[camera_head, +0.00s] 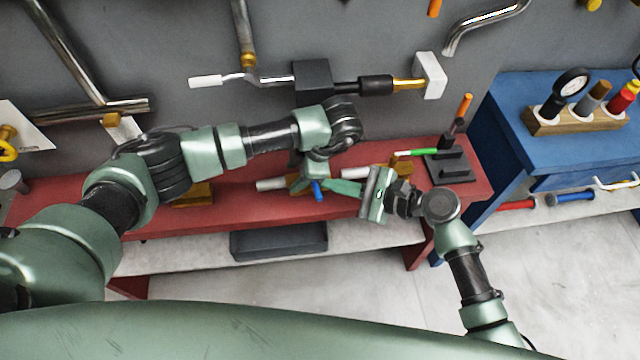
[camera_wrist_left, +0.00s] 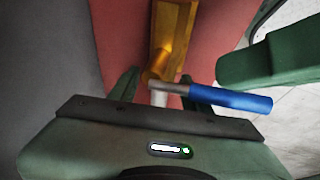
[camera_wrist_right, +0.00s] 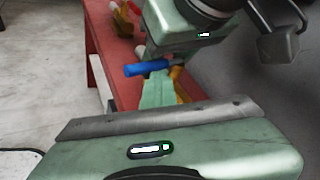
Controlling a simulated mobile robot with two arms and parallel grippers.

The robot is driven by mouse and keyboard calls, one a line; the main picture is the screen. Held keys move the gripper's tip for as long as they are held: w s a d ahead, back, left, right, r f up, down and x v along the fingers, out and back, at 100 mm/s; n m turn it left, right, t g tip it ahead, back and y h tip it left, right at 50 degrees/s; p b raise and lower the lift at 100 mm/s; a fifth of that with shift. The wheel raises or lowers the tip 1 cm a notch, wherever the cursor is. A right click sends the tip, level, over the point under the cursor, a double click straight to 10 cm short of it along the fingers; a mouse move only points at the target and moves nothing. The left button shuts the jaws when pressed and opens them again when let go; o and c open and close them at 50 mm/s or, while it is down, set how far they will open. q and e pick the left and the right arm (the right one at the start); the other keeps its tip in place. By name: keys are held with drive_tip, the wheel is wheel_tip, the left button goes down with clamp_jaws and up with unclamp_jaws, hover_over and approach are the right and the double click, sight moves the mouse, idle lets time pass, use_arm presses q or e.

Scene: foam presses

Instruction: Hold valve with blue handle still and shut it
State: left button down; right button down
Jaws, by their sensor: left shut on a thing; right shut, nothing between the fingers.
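The valve has a yellow brass body (camera_wrist_left: 168,60), a white pipe end (camera_head: 270,184) and a blue handle (camera_head: 318,190). It sits on the red bench. The handle juts toward the bench's front edge, roughly crosswise to the pipe; it also shows in the left wrist view (camera_wrist_left: 235,99) and right wrist view (camera_wrist_right: 147,69). My left gripper (camera_wrist_left: 158,86) is shut on the valve near the white pipe, seen from above. My right gripper (camera_head: 332,186) is shut and empty, its fingertips close beside the handle on the right. I cannot tell whether they touch it.
A wall pipe with a black block (camera_head: 312,75) runs behind. A blue bench (camera_head: 560,150) stands at the right. Floor in front is clear.

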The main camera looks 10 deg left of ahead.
use_arm(q)
drive_tip(key=shift+s+f, duration=0.15)
drive_tip(key=shift+f, duration=0.1)
use_arm(e)
drive_tip(key=shift+d+r, duration=0.1)
drive_tip(key=shift+d, duration=0.2)
drive_tip(key=d, duration=0.1)
drive_tip(key=w+d, duration=0.1)
drive_tip(key=d, duration=0.1)
drive_tip(key=w+d, duration=0.1)
drive_tip(key=shift+w+d, duration=0.2)
drive_tip(key=shift+d, duration=0.2)
use_arm(q)
drive_tip(key=c, duration=0.8)
unclamp_jaws()
drive_tip(key=shift+o, duration=1.1)
drive_tip(key=shift+w, duration=0.2)
use_arm(e)
drive_tip(key=shift+w, duration=0.15)
use_arm(q)
drive_tip(key=shift+r, duration=0.15)
